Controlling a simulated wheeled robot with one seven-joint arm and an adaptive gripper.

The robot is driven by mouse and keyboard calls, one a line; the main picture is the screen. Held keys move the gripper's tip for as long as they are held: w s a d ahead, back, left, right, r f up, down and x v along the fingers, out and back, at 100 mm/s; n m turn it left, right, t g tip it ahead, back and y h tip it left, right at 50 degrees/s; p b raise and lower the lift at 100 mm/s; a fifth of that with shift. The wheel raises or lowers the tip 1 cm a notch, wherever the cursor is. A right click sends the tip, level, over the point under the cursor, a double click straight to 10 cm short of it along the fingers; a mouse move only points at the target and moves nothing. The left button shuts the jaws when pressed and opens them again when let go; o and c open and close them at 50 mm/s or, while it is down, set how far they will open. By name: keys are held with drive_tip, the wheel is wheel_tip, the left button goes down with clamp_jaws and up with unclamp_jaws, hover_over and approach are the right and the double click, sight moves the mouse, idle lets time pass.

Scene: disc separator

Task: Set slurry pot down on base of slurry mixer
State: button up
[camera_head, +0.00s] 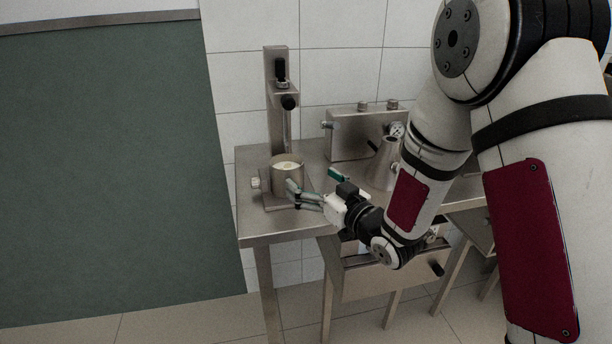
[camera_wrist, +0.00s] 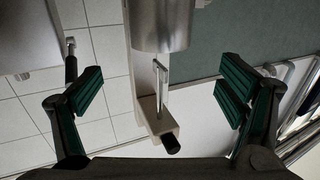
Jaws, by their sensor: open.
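The slurry pot (camera_head: 288,179) is a steel cylinder with pale contents, upright on the base (camera_head: 268,204) of the slurry mixer (camera_head: 276,70). The mixer's column rises behind the pot, with its stirring head above. My gripper (camera_head: 314,181) is open beside the pot on its right, with green-padded fingers spread apart. In the wrist view, the steel pot (camera_wrist: 160,25) shows at the top, and the mixer column (camera_wrist: 147,90) is below it in the picture. Both fingers (camera_wrist: 162,88) are wide apart with nothing gripped between them. Part of the base is hidden by the pot and a finger.
A steel box unit (camera_head: 347,146) and a conical steel vessel (camera_head: 384,165) stand to the right on the steel table (camera_head: 262,229). A dark green panel (camera_head: 110,170) fills the left. The tabletop's front left corner is clear.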

drive_tip(key=shift+s+d, duration=0.15)
drive_tip(key=shift+s, duration=0.05)
drive_tip(key=d+r+m+g+h, duration=0.1)
drive_tip(key=d+r+h, duration=0.1)
drive_tip(key=d+h, duration=0.15)
drive_tip(key=d+r+m+h, duration=0.1)
drive_tip(key=d+r+h, duration=0.2)
drive_tip(key=d, duration=0.2)
drive_tip(key=s+d+r+m+g+h, duration=0.2)
drive_tip(key=s+d+m+g+h, duration=0.15)
drive_tip(key=s+d, duration=0.65)
drive_tip(key=s+d+m+g+h, duration=0.1)
drive_tip(key=s+g, duration=0.6)
drive_tip(key=s, duration=2.2)
drive_tip(key=shift+s+d+r+m, duration=0.2)
drive_tip(key=shift+s+d+m, duration=0.15)
drive_tip(key=shift+m, duration=0.2)
